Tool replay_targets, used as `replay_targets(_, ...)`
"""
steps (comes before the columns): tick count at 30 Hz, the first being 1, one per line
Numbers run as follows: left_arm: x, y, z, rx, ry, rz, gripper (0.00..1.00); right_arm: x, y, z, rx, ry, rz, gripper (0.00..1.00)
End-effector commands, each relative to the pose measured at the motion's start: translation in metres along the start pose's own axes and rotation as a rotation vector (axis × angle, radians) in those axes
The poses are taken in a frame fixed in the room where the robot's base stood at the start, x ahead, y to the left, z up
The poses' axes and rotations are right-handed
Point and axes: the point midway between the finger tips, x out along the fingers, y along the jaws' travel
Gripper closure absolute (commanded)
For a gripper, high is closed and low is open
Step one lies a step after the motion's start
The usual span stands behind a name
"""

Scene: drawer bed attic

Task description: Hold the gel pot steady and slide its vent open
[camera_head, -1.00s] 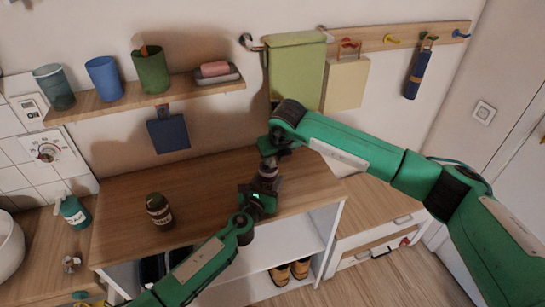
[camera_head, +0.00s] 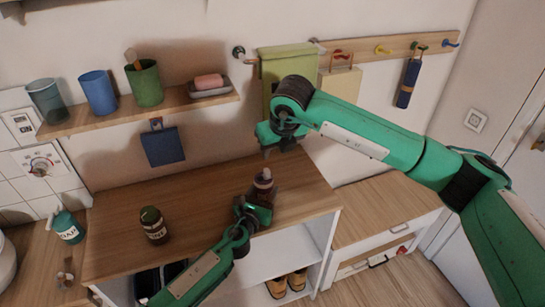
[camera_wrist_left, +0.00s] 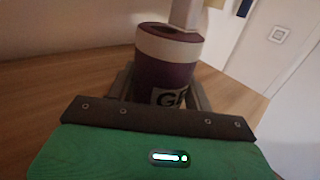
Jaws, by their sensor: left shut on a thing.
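The gel pot (camera_head: 262,187) stands on the wooden top of the low cabinet. In the left wrist view the gel pot (camera_wrist_left: 165,75) is dark purple with a pale upper band and a partly hidden label with a "G". A pale upright piece (camera_wrist_left: 187,12) rises at its top, beside a dark patch; I cannot tell how far the vent is open. My left gripper (camera_head: 258,207) is shut on the pot's body from the front. My right gripper (camera_head: 279,148) is above and behind the pot, apart from it; its finger gap is unclear.
A dark jar with an olive lid (camera_head: 153,225) stands left on the cabinet top (camera_head: 205,205). A wall shelf (camera_head: 70,121) holds cups and a soap dish (camera_head: 209,87). A yellow-green towel (camera_head: 287,62) hangs behind my right arm. Wood around the pot is clear.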

Motion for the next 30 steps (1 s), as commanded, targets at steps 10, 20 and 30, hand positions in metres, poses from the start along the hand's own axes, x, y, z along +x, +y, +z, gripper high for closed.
replay_targets(10,-0.0003,-0.0002,-0.0007,0.000,0.001,0.000,0.74,-0.0085,-0.0004,-0.0003,0.000,0.001,-0.001,0.64)
replay_targets(20,-0.0002,-0.0001,-0.0005,0.000,0.001,0.000,0.23,-0.0083,-0.0003,-0.0003,0.000,0.001,-0.001,0.64)
replay_targets(30,-0.0048,0.0002,-0.0006,0.001,0.000,0.000,0.23,-0.0083,-0.0003,-0.0003,0.000,0.001,-0.001,0.64)
